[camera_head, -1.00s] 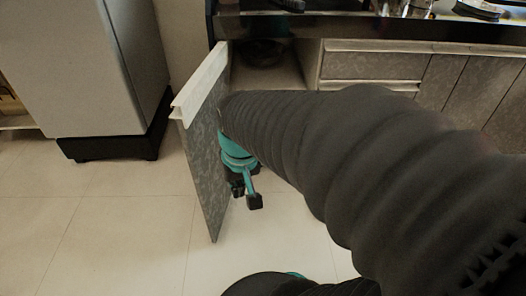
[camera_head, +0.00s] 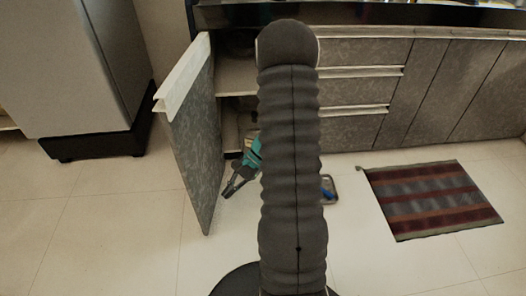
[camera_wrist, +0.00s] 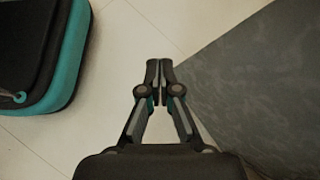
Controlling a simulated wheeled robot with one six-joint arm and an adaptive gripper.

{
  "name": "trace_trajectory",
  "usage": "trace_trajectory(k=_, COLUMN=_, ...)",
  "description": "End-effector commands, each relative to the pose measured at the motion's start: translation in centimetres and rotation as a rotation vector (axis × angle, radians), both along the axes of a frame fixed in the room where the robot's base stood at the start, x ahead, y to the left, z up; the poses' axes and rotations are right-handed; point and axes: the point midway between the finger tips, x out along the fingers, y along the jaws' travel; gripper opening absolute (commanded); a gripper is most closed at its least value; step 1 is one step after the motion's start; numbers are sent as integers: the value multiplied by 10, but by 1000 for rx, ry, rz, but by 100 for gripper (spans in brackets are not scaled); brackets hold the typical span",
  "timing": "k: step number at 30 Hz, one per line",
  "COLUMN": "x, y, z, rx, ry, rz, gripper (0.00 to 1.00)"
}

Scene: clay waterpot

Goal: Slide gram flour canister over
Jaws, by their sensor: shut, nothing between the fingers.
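I cannot make out the gram flour canister in either view. My gripper (camera_head: 230,188) is low over the floor beside the inner side of the open cabinet door (camera_head: 193,140). In the wrist view my gripper (camera_wrist: 158,66) is shut, its fingertips together with nothing between them. A grey panel (camera_wrist: 262,75), which looks like the cabinet door, lies just right of the fingertips. My own arm covers part of the open cabinet (camera_head: 237,78), whose shelf and dark lower space show left of the arm.
Closed drawers (camera_head: 365,75) and cupboard fronts line the right. A striped mat (camera_head: 432,200) lies on the floor there. A small dark-rimmed item with blue (camera_head: 329,188) is right of my arm. A grey fridge-like appliance (camera_head: 75,75) stands left. The front tiles are mostly clear.

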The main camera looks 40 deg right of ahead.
Motion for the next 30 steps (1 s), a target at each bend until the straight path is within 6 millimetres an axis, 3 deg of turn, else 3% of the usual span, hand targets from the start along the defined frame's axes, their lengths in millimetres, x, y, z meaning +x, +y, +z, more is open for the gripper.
trace_trajectory(k=1, x=6, y=-5, z=-17, rx=47, ry=22, rz=-65, gripper=0)
trace_trajectory(k=8, x=40, y=-29, z=-84, rx=258, ry=79, rz=-397, gripper=0)
trace_trajectory(k=17, x=81, y=-88, z=-183, rx=514, ry=83, rz=-899, gripper=0)
trace_trajectory(k=21, x=96, y=-134, z=-232, rx=624, ry=25, rz=-1184, gripper=0)
trace_trajectory(k=24, x=104, y=-176, z=-257, rx=687, ry=-61, rz=-1385, gripper=0)
trace_trajectory(k=27, x=111, y=-219, z=-265, rx=730, ry=-170, rz=-1545, gripper=0)
trace_trajectory(k=30, x=115, y=-256, z=-260, rx=762, ry=-281, rz=-1660, gripper=0)
